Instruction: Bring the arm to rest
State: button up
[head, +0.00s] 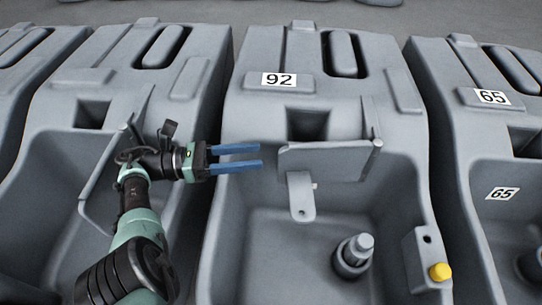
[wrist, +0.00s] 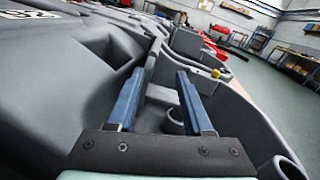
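My gripper (head: 236,157) reaches in from the left in the head view, over the left side of the tank labelled 92 (head: 250,110). Its two blue fingers are apart with nothing between them, and they point right toward a grey flap (head: 325,160) on that tank without visibly touching it. In the wrist view my gripper (wrist: 158,88) also shows open, the fingers spread above the tank basin. My arm comes up from the lower left of the head view, bent at the wrist.
A tank labelled 65 (head: 445,80) stands to the right, and an unlabelled tank (head: 60,120) to the left. A yellow cap (head: 439,271) and a grey round fitting (head: 353,254) sit low on tank 92. The wrist view shows open floor (wrist: 265,85) at right.

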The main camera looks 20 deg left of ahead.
jog(key=shift+s+a, duration=0.25)
jog(key=shift+a, duration=0.2)
